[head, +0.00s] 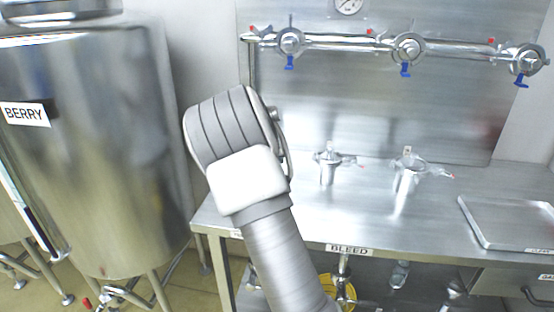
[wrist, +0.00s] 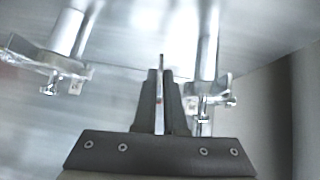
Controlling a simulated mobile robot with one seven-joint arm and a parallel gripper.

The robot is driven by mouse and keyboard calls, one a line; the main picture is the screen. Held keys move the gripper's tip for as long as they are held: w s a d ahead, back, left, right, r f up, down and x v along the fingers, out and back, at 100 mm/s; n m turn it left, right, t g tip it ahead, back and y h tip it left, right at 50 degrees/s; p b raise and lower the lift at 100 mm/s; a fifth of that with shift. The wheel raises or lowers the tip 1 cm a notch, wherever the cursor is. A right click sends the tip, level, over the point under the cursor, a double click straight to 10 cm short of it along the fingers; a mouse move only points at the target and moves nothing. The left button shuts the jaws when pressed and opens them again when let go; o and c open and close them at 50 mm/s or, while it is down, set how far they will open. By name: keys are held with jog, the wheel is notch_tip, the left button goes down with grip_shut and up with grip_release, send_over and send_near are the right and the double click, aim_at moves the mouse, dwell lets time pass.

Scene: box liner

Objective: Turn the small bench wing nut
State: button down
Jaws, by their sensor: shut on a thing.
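The small bench fitting (head: 327,172) stands upright on the steel bench, with its small wing nut (head: 329,152) at the top and a red-tipped handle to its right. The larger fitting (head: 405,180) stands to its right. In the head view my gripper is hidden behind my own wrist. In the wrist view my gripper (wrist: 161,75) has its dark fingers closed on a thin upright metal tab, which looks like a wing of the small wing nut. The small fitting (wrist: 208,50) is close at its right there, and the larger fitting (wrist: 66,35) is farther left.
The steel bench (head: 300,220) has a shallow tray (head: 510,220) at its right. A pipe with several blue-handled valves (head: 407,48) and a gauge (head: 348,5) is on the back panel. A large tank labelled BERRY (head: 95,170) stands at the left. The bench front is mostly clear.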

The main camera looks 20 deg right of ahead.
jog(key=c, duration=1)
grip_release()
jog(key=shift+w+r, duration=0.15)
jog(key=shift+r, duration=0.15)
jog(key=shift+f, duration=0.2)
jog(key=shift+p+v, duration=0.6)
jog(key=shift+v, duration=8.15)
jog(key=shift+f, duration=0.1)
